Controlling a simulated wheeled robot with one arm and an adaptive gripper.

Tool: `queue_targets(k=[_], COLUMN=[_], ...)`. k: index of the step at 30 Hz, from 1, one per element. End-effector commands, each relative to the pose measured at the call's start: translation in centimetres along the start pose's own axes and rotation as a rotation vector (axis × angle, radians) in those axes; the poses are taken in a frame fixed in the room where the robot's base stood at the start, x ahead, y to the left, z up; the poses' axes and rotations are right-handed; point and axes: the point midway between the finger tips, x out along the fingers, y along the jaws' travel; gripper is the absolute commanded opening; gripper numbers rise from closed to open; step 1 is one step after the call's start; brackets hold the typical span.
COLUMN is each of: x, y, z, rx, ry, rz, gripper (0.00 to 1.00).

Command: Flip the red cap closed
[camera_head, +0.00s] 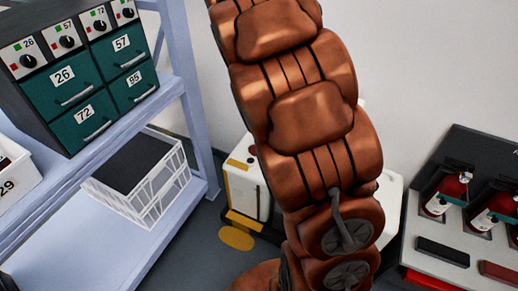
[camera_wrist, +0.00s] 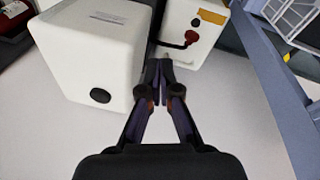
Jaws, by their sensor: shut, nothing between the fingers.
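In the wrist view, a small dark red cap (camera_wrist: 191,36) sits on the face of a white machine (camera_wrist: 206,58), with a dark strip running left from it. I cannot tell whether it stands open or shut. My gripper (camera_wrist: 159,68) is shut and empty. Its fingertips appear just below and left of the cap in the picture; I see no clear contact.
A white box (camera_wrist: 88,50) with a black knob stands left of my fingers in the wrist view. A blue-grey shelf (camera_head: 110,125) holds teal drawers (camera_head: 62,83) and a white crate (camera_head: 172,187). A rack with red bottles (camera_head: 447,190) is at right.

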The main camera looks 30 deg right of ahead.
Motion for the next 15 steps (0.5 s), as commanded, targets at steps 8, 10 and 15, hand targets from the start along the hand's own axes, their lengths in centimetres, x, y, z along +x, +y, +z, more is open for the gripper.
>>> queue_targets(k=[8,10,15], x=[10.1,12.5,18.5], y=[-2.5,-3.1,-4.8], z=[-7.7,-9.3,-13.0], rx=[0.126,0.153,0.213], ry=[0.045,0.055,0.071], rz=[0.002,-0.003,-0.029], gripper=[0.00,0.00,0.00])
